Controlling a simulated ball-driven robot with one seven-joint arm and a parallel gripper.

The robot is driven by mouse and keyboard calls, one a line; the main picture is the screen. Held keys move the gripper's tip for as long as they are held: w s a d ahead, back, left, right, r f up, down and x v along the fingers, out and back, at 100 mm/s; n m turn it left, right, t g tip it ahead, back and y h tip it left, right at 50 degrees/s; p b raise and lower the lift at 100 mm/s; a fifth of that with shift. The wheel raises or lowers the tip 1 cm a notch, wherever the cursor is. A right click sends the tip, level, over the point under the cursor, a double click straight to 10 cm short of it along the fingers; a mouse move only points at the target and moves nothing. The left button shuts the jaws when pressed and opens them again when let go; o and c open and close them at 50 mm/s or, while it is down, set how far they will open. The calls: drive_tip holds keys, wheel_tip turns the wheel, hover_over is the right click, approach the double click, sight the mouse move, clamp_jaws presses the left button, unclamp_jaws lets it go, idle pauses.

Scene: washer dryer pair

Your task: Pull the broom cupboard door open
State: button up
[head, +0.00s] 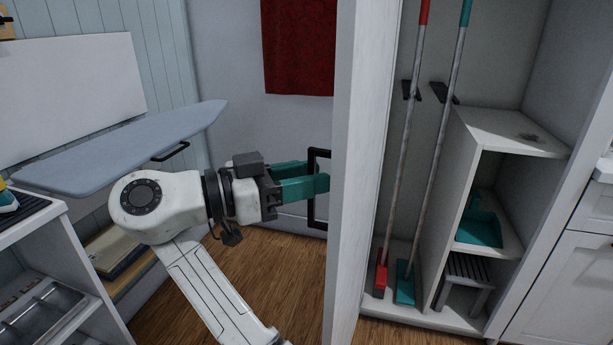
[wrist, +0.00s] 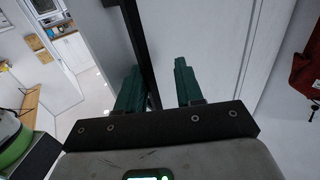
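The broom cupboard door (head: 352,120) stands swung wide, seen nearly edge-on in the head view. Its black bar handle (head: 311,212) is on the door's left face. My gripper (head: 322,178) is at the handle, its teal fingers apart. In the wrist view, the handle (wrist: 141,40) runs between the open fingers, close to the left one, with a gap to the right one. Whether the left finger touches it I cannot tell. The open cupboard (head: 425,130) shows its inside, with a red broom (head: 402,150) and a teal broom (head: 434,150) upright.
Cupboard shelves (head: 510,133) hold a teal dustpan (head: 480,222) and a grey slatted stool (head: 467,278). An ironing board (head: 120,145) juts out behind my arm. A white shelf unit (head: 75,262) stands at left. Wooden floor (head: 270,270) is clear left of the door.

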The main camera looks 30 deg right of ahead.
drive_tip(key=shift+a, duration=0.15)
drive_tip(key=w+a+b, duration=0.1)
drive_tip(key=a, duration=0.9)
drive_tip(key=shift+w+a, duration=0.25)
